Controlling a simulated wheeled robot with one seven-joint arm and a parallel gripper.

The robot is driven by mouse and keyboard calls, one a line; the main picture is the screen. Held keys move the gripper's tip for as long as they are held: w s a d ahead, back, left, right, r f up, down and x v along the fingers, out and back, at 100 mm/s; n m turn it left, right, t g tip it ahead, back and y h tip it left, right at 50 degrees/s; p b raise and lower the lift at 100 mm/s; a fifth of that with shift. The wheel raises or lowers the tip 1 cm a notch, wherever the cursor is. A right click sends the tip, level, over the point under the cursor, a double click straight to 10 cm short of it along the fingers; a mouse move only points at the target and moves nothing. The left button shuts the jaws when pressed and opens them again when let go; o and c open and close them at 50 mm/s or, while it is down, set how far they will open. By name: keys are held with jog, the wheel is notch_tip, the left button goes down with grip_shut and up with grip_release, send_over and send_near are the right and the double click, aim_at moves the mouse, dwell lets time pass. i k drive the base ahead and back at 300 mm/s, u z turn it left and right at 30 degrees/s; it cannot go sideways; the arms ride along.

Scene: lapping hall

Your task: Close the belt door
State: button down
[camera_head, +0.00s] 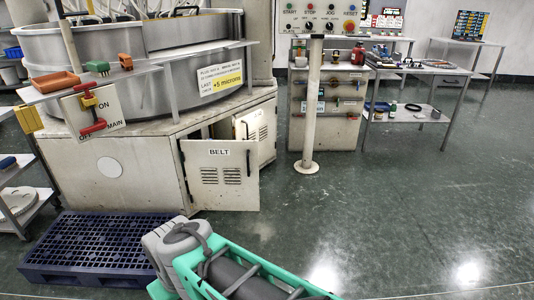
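The belt door (219,193) is a pale, worn metal panel labelled BELT, with two vent grilles and a dark handle near its right edge. It stands open, swung out from the base (120,170) of the large round machine. Its left edge is by the cabinet front, and its right edge is out over the floor. A dark gap shows above and behind it. My gripper is not in view, so its state is hidden.
A second vented door (262,128) stands ajar behind the belt door. A blue pallet (90,250) lies on the floor at left. A white post (311,110) stands to the right. A grey and green structure fills the bottom middle. Floor at right is clear.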

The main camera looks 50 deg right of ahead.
aim_at(222, 175)
jog(key=z, duration=0.65)
jog(key=i, duration=0.6)
jog(key=z, duration=0.95)
jog(key=i, duration=0.8)
jog(key=u, duration=0.65)
jog(key=i, duration=0.65)
jog(key=u, duration=0.55)
